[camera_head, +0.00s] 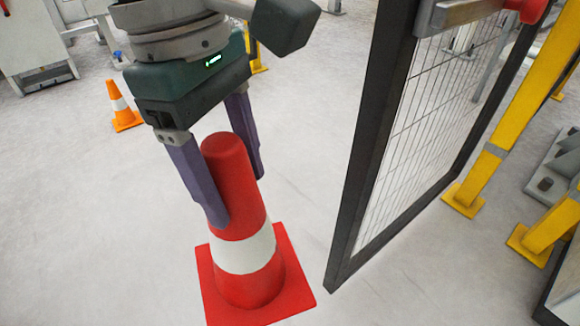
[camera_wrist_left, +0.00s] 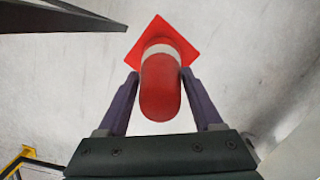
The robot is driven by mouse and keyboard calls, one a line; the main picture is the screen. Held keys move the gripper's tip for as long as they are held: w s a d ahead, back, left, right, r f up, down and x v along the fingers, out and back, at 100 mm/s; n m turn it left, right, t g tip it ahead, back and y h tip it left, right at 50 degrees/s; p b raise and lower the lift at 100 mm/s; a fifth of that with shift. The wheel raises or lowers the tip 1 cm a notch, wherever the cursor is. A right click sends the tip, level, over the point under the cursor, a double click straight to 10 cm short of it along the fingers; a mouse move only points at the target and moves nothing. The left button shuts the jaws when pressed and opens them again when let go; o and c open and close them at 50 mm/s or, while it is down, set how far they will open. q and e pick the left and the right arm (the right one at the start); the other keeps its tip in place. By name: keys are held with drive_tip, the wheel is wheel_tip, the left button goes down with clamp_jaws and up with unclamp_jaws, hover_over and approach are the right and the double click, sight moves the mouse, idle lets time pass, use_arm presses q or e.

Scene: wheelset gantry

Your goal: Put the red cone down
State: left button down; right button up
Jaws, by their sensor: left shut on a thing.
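The red cone (camera_head: 232,170) has a white band and a square red base, and stands close to upright in the head view. My left gripper (camera_head: 240,198) comes down from above with its two purple fingers on either side of the cone's upper part, shut on it. The left wrist view shows the cone (camera_wrist_left: 161,92) between the fingers of the left gripper (camera_wrist_left: 160,78), its base beyond. I cannot tell whether the base touches the floor. My right gripper is not in view.
A dark-framed mesh gate (camera_head: 352,170) stands just right of the cone. Yellow posts (camera_head: 490,155) stand further right. A small orange cone (camera_head: 121,105) stands on the floor at the back left. The grey floor (camera_head: 110,220) left of the red cone is clear.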

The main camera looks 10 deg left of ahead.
sight(268, 305)
use_arm(q)
drive_tip(key=f+n+b, duration=0.2)
drive_tip(key=f+b, duration=0.3)
drive_tip(key=f, duration=0.3)
drive_tip(key=s+d+f+n+b, duration=0.1)
drive_tip(key=f+n+b, duration=0.2)
drive_tip(key=f+b, duration=0.3)
drive_tip(key=s+d+f+n+t+b, duration=0.1)
drive_tip(key=f+n+b, duration=0.2)
drive_tip(key=f, duration=0.9)
drive_tip(key=shift+d+b, duration=0.2)
drive_tip(key=shift+b, duration=1.5)
wheel_tip(268, 305, down, 20)
drive_tip(key=b, duration=1.3)
drive_tip(key=shift+r+b, duration=0.15)
drive_tip(key=shift+b, duration=0.2)
drive_tip(key=shift+c, duration=0.2)
unclamp_jaws()
